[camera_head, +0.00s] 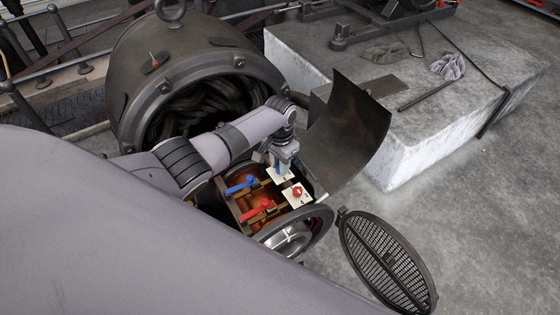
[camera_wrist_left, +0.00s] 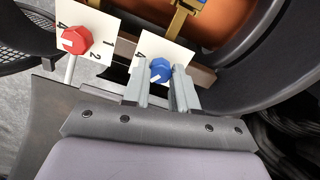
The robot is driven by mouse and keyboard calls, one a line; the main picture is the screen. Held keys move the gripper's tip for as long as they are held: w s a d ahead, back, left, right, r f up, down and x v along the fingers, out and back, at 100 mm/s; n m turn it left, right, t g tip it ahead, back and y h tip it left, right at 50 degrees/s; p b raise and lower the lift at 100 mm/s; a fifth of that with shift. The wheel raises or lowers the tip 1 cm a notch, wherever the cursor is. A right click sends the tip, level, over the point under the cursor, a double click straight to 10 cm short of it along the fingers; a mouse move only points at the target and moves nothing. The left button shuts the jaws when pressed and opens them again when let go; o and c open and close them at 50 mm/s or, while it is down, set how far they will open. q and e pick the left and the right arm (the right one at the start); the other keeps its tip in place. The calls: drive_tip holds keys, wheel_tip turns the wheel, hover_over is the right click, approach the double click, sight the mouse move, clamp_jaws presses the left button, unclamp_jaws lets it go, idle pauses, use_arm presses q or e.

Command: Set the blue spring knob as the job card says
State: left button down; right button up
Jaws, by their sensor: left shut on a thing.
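The blue spring knob (camera_wrist_left: 161,68) sits on a white dial plate (camera_wrist_left: 146,52) with a 4 at its upper left; other numbers are hidden. A pale mark on the knob points to the lower left in the left wrist view. My left gripper (camera_wrist_left: 160,80) is shut on the blue knob, one finger on each side. In the head view my left gripper (camera_head: 281,168) comes down over the blue knob's plate (camera_head: 278,175) and hides most of the knob. I see no readable job card. My right gripper is not in view.
A red knob (camera_head: 297,191) on its own white plate is close beside the blue one. A blue-handled part (camera_head: 240,184) and a red-handled part (camera_head: 260,208) lie in the open housing. A curved cover (camera_head: 345,130) stands open to the right; a mesh lid (camera_head: 385,260) hangs in front.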

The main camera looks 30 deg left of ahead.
use_arm(q)
drive_tip(key=m, duration=0.5)
drive_tip(key=shift+m, duration=0.3)
drive_tip(key=m, duration=0.5)
drive_tip(key=shift+m, duration=0.4)
drive_tip(key=shift+d+m, duration=0.1)
drive_tip(key=shift+m, duration=0.2)
drive_tip(key=c, duration=0.9)
unclamp_jaws()
drive_tip(key=shift+r, duration=0.1)
wheel_tip(320, 180, up, 7)
drive_tip(key=p, duration=0.3)
drive_tip(key=shift+p, duration=0.4)
